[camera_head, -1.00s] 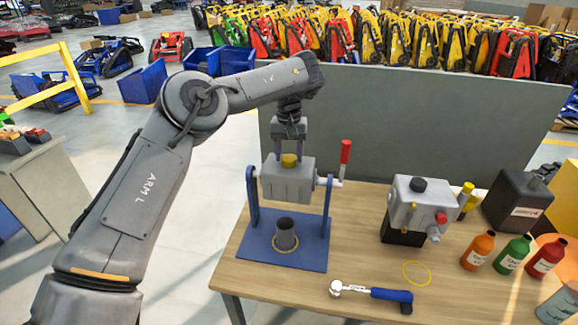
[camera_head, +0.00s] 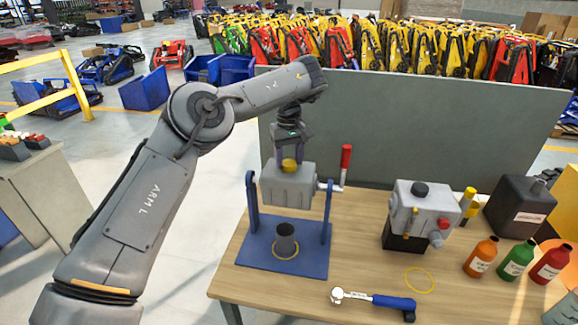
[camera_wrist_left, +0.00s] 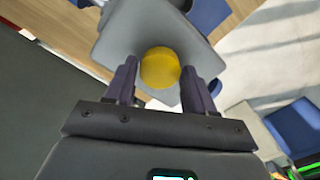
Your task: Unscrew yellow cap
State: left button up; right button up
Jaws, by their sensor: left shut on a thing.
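The yellow cap (camera_head: 289,165) sits on top of a grey box-shaped housing (camera_head: 288,190), which is held in a blue stand (camera_head: 290,258). My left gripper (camera_head: 288,160) points down over the housing with its fingers on either side of the cap, shut on it. In the left wrist view the cap (camera_wrist_left: 160,68) shows round between the two fingers (camera_wrist_left: 160,85), above the grey housing (camera_wrist_left: 165,30). Whether the cap's threads are loose cannot be seen. My right gripper is not in view.
A red-handled lever (camera_head: 346,160) rises at the stand's right. A ratchet wrench (camera_head: 372,299), a second grey unit (camera_head: 424,208), a black canister (camera_head: 516,205) and several bottles (camera_head: 480,257) occupy the table. A grey panel (camera_head: 420,130) stands behind.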

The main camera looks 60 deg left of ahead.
pick_arm(q)
jog(key=o, duration=0.8)
jog(key=shift+c, duration=0.2)
jog(key=m+p, duration=0.1)
jog(key=m, duration=0.1)
jog(key=m+p, duration=0.4)
jog(key=shift+r+m, duration=0.4)
jog(key=m, duration=0.1)
jog(key=m+p, duration=0.1)
jog(key=m, duration=0.1)
jog(key=shift+f, duration=0.3)
jog(key=m+p, duration=0.4)
jog(key=m, duration=0.1)
jog(key=shift+r, duration=0.2)
jog(key=m, duration=0.3)
jog(key=m+p, duration=0.1)
jog(key=shift+f+m, duration=0.25)
jog(key=shift+m, duration=0.15)
jog(key=m+p, duration=0.1)
jog(key=m, duration=0.2)
jog(key=shift+r, duration=0.1)
jog(key=m, duration=0.3)
jog(key=shift+m+p, duration=0.3)
jog(key=shift+p, duration=0.05)
jog(key=m, duration=0.3)
